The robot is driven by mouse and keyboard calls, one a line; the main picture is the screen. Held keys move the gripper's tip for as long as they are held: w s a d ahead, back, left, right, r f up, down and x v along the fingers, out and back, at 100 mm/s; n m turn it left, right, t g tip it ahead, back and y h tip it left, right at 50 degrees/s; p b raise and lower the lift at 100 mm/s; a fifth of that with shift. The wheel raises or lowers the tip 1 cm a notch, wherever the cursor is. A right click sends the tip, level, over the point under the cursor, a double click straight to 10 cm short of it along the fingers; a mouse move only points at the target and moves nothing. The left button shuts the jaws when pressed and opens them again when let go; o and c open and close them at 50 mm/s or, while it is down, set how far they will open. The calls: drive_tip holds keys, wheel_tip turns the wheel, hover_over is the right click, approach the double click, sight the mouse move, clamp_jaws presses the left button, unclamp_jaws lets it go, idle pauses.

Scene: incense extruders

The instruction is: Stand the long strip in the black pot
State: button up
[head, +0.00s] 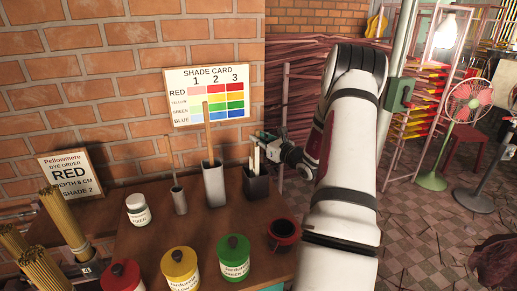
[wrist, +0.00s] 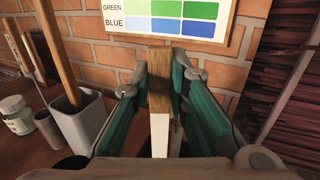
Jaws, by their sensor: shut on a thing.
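The black pot (head: 257,186) is a dark square pot on the wooden table, right of the tall white holder. My gripper (head: 270,144) is just above it, coming in from the right. In the wrist view my gripper (wrist: 163,70) is shut on the long strip (wrist: 160,130), brown on its upper part and white lower down. In the head view the strip's pale part (head: 256,158) is upright, with its lower end at or inside the pot's mouth. The pot's rim hides that end, so I cannot tell whether it touches the bottom.
Left of the pot stand a white holder (head: 214,186) with a wooden stick, a small grey cup (head: 179,203) with a thin stick, and a white jar (head: 138,211). A dark red pot (head: 283,236) and lidded jars (head: 233,258) are in front. The shade card (head: 207,95) is behind.

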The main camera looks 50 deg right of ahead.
sight(257, 148)
drive_tip(key=shift+f, duration=1.95)
drive_tip(key=shift+f, duration=0.2)
drive_tip(key=o, duration=0.8)
drive_tip(key=shift+c, duration=0.2)
